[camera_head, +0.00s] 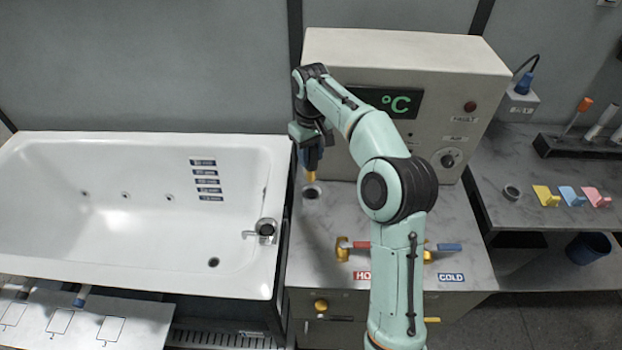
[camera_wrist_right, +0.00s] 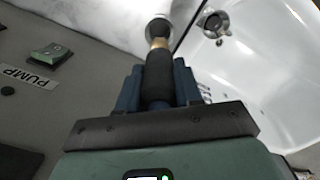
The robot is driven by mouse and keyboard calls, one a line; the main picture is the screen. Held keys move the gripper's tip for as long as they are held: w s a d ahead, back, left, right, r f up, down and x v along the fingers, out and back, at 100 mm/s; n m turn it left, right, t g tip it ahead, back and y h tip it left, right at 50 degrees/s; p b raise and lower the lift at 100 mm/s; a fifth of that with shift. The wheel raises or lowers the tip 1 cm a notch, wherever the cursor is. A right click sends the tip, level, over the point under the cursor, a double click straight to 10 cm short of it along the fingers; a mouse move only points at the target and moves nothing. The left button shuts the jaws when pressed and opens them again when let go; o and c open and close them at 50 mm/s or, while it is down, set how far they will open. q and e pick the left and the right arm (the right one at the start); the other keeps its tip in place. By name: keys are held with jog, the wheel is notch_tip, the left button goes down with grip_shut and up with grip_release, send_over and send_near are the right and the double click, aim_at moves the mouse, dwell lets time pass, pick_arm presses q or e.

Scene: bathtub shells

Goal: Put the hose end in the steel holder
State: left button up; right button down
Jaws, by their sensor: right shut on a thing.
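My right gripper (camera_head: 311,160) points down over the left part of the grey counter, beside the tub. Its blue jaws (camera_wrist_right: 160,88) are shut on the hose end, a black grip (camera_wrist_right: 159,75) with a brass tip (camera_head: 310,177). The steel holder (camera_head: 311,192) is a short round cup with a dark opening on the counter, just below the tip. In the wrist view the holder (camera_wrist_right: 158,18) lies straight beyond the tip. I cannot tell whether the tip is just above the opening or slightly inside it. My left gripper is not in view.
Red (camera_head: 356,245) and blue (camera_head: 449,247) tap handles are at the counter's front.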

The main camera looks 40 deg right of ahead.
aim_at(310, 179)
notch_tip(310, 179, down, 4)
jog(key=shift+s+r+b, duration=0.1)
jog(key=shift+r+b, duration=0.15)
jog(key=shift+b, duration=0.05)
jog(key=shift+s+f, duration=0.15)
jog(key=shift+f, duration=0.4)
jog(key=f+b, duration=0.1)
jog(key=f, duration=0.3)
jog(key=shift+w+f, duration=0.15)
jog(key=shift+w, duration=0.05)
jog(key=shift+s+f, duration=0.1)
jog(key=shift+f, duration=0.2)
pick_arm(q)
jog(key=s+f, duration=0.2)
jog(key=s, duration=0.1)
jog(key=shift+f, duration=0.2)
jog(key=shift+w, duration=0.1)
